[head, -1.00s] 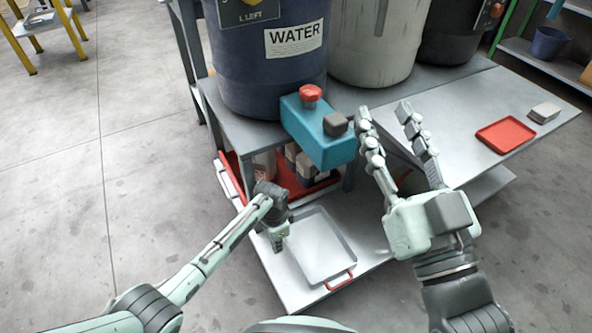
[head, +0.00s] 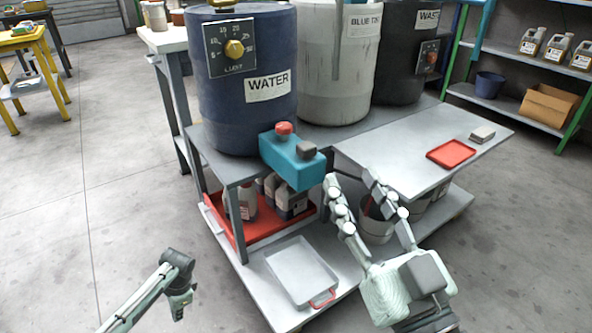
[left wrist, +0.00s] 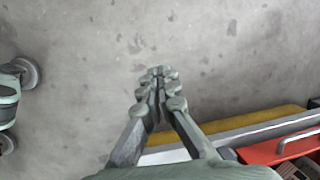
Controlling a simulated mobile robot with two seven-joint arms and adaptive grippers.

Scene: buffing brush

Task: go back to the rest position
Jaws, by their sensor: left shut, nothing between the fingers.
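My left gripper (head: 180,304) hangs over the bare floor at the lower left in the head view, left of the bench and apart from it. In the left wrist view its fingers (left wrist: 157,85) are closed together with nothing between them, above grey concrete. My right gripper (head: 352,182) has its two long fingers spread apart and empty. They point up and away, just right of the teal block (head: 292,160) with red and grey knobs; I cannot tell whether they touch anything.
The blue WATER drum (head: 228,110) stands on the bench. A grey tray (head: 296,268) and a red tray (head: 268,229) with several bottles are on the lower shelf. Another red tray (head: 451,153) lies on the right tabletop. The floor (head: 130,190) at left is clear.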

